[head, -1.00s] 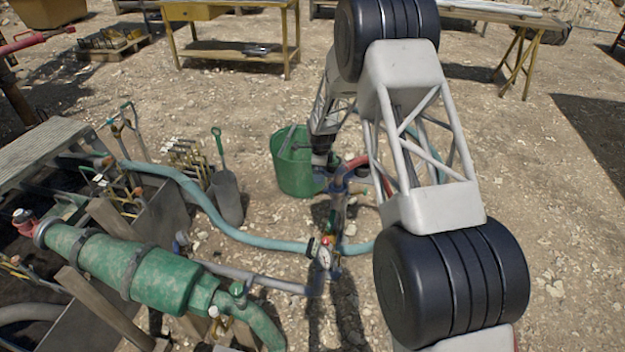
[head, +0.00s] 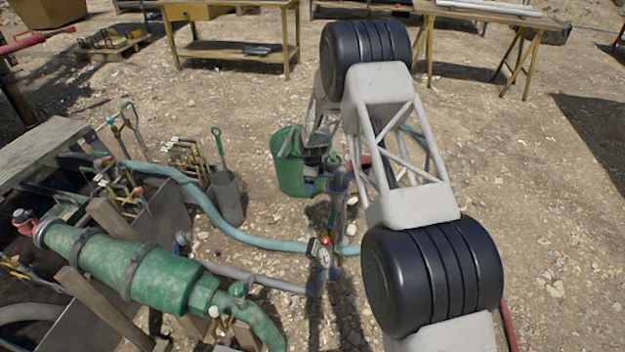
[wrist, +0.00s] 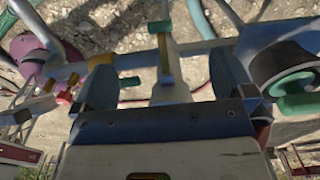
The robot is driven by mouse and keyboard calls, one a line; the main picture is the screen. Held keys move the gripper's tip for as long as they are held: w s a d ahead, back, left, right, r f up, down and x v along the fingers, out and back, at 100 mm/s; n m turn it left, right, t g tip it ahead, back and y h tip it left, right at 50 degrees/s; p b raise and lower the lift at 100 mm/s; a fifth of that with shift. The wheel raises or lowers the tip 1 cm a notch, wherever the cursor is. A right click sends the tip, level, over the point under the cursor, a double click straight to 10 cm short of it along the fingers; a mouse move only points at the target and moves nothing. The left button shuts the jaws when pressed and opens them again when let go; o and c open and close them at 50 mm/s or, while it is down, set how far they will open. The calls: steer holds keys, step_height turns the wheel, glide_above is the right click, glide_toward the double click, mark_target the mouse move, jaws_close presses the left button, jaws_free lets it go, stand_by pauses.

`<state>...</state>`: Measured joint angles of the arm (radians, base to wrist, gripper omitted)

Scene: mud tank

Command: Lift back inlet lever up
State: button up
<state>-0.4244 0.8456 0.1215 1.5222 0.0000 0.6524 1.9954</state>
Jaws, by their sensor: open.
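The upright pipe manifold (head: 338,215) stands in the middle of the head view, with a gauge (head: 325,256) low on its front. My gripper (wrist: 162,75) is open in the wrist view, with one dark finger on each side. Between the fingers is a blue-grey metal part (wrist: 168,65) of the pipework, with a small green handle (wrist: 159,27) at its top and another green piece (wrist: 130,81) beside the left finger. I cannot tell which is the back inlet lever, or whether the fingers touch anything. In the head view, the gripper is largely hidden beside the manifold top.
A green bucket (head: 289,170) stands just behind the manifold. A teal hose (head: 205,205) runs left from it. A large green cylinder (head: 135,272) lies at the lower left. A yellow table (head: 235,47) stands behind. Open gravel lies to the right.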

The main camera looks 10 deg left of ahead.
mark_target(313, 196)
steer(key=shift+f, duration=4.8)
steer(key=c, duration=1.5)
